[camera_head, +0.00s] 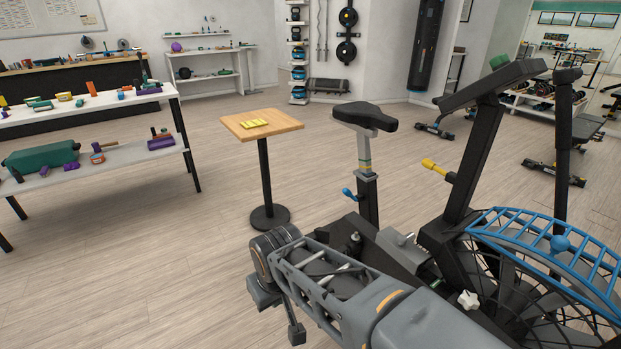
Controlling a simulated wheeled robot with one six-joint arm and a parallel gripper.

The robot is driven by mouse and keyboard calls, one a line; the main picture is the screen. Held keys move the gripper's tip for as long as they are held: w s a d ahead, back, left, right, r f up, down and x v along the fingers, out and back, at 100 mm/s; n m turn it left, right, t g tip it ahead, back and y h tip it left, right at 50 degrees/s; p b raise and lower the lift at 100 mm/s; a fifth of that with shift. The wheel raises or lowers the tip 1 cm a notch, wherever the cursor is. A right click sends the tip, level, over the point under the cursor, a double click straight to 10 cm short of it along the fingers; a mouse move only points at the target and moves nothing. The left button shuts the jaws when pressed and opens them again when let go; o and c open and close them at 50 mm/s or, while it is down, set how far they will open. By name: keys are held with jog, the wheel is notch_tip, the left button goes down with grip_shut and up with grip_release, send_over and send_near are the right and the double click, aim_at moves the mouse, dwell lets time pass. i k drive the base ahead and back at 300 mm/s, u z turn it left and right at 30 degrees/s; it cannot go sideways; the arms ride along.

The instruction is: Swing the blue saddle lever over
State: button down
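The blue saddle lever (349,193) sticks out to the left from the upright seat post (368,200) of an exercise bike, below the black saddle (365,116). Its rounded blue end points left and slightly up. A grey sleeve with a yellow-marked scale shows between the saddle and the lever. My arm (340,285) reaches in from the lower right, in front of and below the lever, apart from it.
A yellow lever (434,166) and a blue-railed fan wheel (545,260) belong to the bike's front. A small wooden-topped table (285,122) with yellow pieces stands left of the saddle. A white rack (120,153) is further left. The floor between is clear.

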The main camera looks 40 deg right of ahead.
aim_at(347, 191)
jog(key=z, duration=0.05)
jog(key=i, duration=0.7)
jog(key=z, duration=0.9)
jog(key=i, duration=0.5)
jog(key=z, duration=0.5)
